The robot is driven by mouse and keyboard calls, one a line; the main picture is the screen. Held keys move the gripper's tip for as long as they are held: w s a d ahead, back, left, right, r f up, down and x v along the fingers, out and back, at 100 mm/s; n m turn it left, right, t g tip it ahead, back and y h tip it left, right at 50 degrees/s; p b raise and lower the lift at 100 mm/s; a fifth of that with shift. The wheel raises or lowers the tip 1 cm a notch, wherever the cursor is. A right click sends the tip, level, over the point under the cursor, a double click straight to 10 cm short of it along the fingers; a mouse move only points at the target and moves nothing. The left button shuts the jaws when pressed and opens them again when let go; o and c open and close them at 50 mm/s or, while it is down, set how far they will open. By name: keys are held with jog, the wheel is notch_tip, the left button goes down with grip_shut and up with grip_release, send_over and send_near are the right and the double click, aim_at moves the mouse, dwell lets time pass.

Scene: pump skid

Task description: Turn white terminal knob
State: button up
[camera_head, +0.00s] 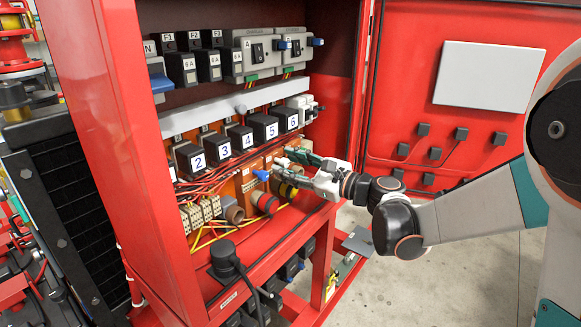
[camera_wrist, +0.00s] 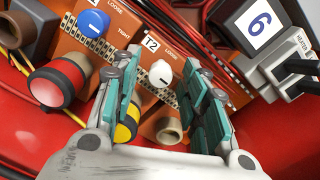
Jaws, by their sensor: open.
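The white terminal knob (camera_wrist: 161,74) sits on an orange terminal panel beside a label reading T2 and LOOSE in the wrist view. My gripper (camera_wrist: 162,92) is open, and its two green-padded fingers stand on either side of the knob in the picture. I cannot tell whether the fingertips reach past it; no contact shows. In the head view my gripper (camera_head: 290,162) is inside the red cabinet, and the white knob cannot be made out there. A blue knob (camera_wrist: 92,23), marked LOOSE and TIGHT, is to the left; it also shows in the head view (camera_head: 262,175).
A red round fitting (camera_wrist: 58,82) and a yellow one (camera_wrist: 127,123) lie close to the left finger. A black block marked 6 (camera_wrist: 257,22) and a grey heater switch (camera_wrist: 290,70) are at the right. Red wires run behind. The open cabinet door (camera_head: 420,110) stands right.

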grip_shut()
jog(key=shift+n, duration=0.3)
jog(key=n, duration=0.3)
jog(key=shift+n, duration=0.4)
jog(key=n, duration=0.8)
jog(key=shift+n+h+p, duration=0.3)
jog(key=shift+n+p, duration=0.05)
jog(key=shift+n, duration=2.25)
